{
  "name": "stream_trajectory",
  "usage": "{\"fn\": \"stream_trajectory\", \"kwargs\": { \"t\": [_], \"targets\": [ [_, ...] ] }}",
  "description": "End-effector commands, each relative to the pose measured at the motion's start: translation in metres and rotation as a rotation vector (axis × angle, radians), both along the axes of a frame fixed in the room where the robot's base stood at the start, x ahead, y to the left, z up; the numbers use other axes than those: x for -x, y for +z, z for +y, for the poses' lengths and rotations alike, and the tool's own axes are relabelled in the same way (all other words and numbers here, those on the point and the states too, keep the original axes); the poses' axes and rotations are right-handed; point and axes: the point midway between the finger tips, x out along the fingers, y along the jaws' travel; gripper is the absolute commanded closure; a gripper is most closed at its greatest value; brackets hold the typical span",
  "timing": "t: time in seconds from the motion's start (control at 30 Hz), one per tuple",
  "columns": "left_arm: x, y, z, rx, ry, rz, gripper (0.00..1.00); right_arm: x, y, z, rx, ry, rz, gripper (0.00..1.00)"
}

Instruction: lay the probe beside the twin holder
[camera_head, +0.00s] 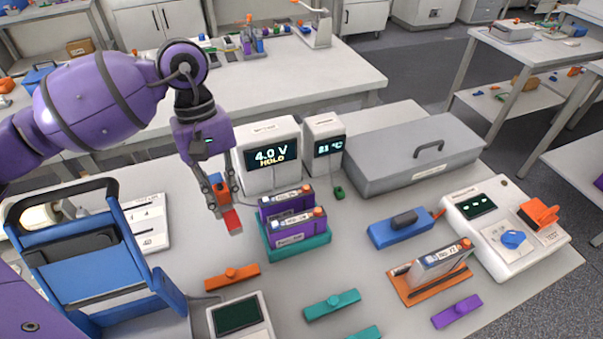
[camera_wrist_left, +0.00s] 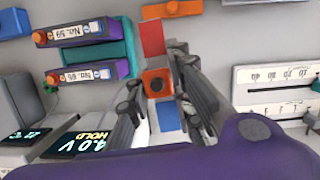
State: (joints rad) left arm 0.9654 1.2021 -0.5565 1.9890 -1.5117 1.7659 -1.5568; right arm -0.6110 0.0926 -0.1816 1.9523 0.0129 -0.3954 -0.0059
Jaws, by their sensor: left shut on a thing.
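The probe (camera_head: 232,221), with a red flat end and orange and blue parts, is held in my left gripper (camera_head: 219,190) above the table. In the left wrist view the probe (camera_wrist_left: 152,40) stands out between the two fingers of the left gripper (camera_wrist_left: 160,82), red end pointing away. The teal twin holder (camera_head: 303,250) is just right of the probe in the head view, with two purple cells bearing number labels in it. The holder (camera_wrist_left: 127,48) also shows left of the probe in the left wrist view. My right gripper is not in view.
A meter reading 4.0 V HOLD (camera_head: 268,135) stands behind the holder. An orange bar (camera_head: 232,277) lies in front of the probe. A blue rack (camera_head: 92,265) stands at left.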

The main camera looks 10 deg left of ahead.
Motion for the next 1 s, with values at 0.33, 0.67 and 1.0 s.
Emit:
{"fn": "stream_trajectory", "kwargs": {
  "t": [0.33, 0.67, 1.0],
  "targets": [
    [-0.02, -0.015, 0.052, 0.078, 0.511, 0.069, 1.0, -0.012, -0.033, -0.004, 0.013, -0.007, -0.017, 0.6],
    [-0.027, -0.015, 0.067, 0.121, 0.685, 0.079, 1.0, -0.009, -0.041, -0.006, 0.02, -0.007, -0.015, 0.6],
    [-0.028, -0.063, 0.067, 0.123, 0.684, 0.075, 1.0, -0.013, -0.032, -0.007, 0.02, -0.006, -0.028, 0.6]
  ]
}}
